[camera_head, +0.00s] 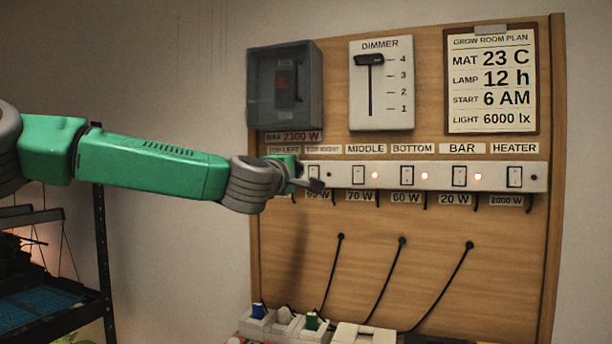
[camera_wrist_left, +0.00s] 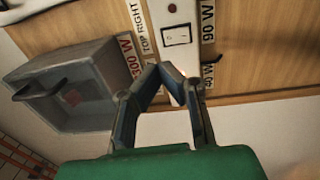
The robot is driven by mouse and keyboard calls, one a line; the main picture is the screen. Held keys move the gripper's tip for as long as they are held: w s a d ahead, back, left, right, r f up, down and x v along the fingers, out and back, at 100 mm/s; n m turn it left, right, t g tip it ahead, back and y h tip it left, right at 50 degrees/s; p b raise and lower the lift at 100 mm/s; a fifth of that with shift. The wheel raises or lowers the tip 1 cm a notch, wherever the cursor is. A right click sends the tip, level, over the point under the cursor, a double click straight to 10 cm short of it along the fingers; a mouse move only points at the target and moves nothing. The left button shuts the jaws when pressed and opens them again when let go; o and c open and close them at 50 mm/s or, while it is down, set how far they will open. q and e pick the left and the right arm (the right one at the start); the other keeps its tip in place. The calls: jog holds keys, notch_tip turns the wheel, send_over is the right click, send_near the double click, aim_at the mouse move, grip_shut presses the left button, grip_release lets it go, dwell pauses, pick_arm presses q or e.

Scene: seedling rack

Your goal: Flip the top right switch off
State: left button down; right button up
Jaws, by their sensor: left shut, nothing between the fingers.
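The white switch strip (camera_head: 437,176) runs across the wooden board. The top right switch (camera_wrist_left: 176,36) shows in the left wrist view beside its "TOP RIGHT" label (camera_wrist_left: 144,28), with a small dark red lamp (camera_wrist_left: 172,8) that looks unlit. My left gripper (camera_head: 313,185) is shut and empty at the strip's left part. In the left wrist view its fingertips (camera_wrist_left: 168,74) meet just short of the switch, over the strip's end. I cannot tell whether they touch the strip.
The middle (camera_head: 358,175), bottom (camera_head: 407,175) and bar (camera_head: 459,175) switches have lit lamps; the heater switch (camera_head: 514,176) has a dark one. A grey breaker box (camera_head: 255,90) juts out above my gripper. A dimmer (camera_head: 395,115) and plan sheet (camera_head: 490,85) hang above. Plugs and cables are below.

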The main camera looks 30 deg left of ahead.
pick_arm(q)
jog(key=shift+s+d+r, duration=0.15)
jog(key=shift+s+d, duration=0.05)
jog(key=shift+s, duration=0.45)
jog(key=shift+s+d+r, duration=0.15)
jog(key=shift+s+d, duration=0.05)
jog(key=shift+s, duration=0.5)
jog(key=shift+s+d+r, duration=0.15)
jog(key=shift+s+d, duration=0.05)
jog(key=shift+s, duration=0.45)
pick_arm(e)
jog(key=shift+s+d+f, duration=0.15)
jog(key=shift+s, duration=0.1)
